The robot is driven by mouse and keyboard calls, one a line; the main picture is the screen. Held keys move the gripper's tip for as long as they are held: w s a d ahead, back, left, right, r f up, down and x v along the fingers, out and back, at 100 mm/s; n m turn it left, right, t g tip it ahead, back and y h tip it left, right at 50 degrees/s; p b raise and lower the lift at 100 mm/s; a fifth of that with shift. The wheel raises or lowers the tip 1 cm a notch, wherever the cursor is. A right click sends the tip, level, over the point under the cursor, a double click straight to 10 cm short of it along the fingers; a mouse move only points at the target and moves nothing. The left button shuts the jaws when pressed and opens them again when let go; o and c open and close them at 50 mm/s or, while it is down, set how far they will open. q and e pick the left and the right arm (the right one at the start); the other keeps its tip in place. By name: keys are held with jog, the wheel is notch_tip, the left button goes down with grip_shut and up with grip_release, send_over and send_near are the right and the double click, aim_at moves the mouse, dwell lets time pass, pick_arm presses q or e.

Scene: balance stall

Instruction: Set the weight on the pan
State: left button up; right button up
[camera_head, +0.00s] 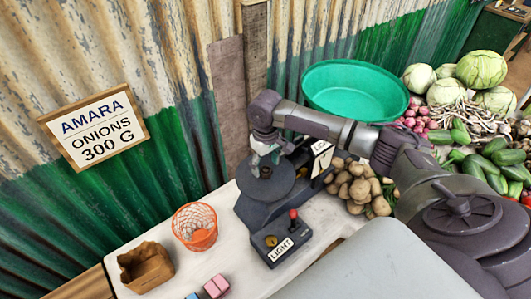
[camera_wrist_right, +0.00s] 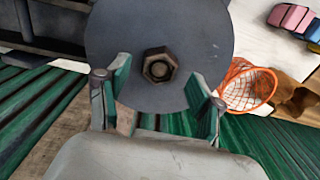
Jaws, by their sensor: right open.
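The round dark grey pan (camera_head: 276,188) sits on top of the dark balance (camera_head: 252,216) in the middle of the head view. A rusty hex nut, which looks like the weight (camera_wrist_right: 159,66), rests near the middle of the pan (camera_wrist_right: 205,40) in the right wrist view. It shows as a small dark shape in the head view (camera_head: 265,172). My right gripper (camera_head: 261,160) is low over the pan. In the wrist view its fingers (camera_wrist_right: 158,88) are apart, with the nut clear of both. My left gripper is out of view.
An orange mesh basket (camera_head: 195,227), a brown paper bag (camera_head: 146,266) and pink and blue blocks (camera_head: 216,286) stand on the white counter. Potatoes (camera_head: 357,186) and a green basin (camera_head: 355,90) are beyond the balance.

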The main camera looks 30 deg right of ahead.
aim_at(266, 170)
notch_tip(266, 170, up, 12)
jog(key=b, duration=0.2)
jog(key=shift+f+b, duration=0.25)
jog(key=shift+b, duration=0.05)
jog(key=shift+f, duration=0.1)
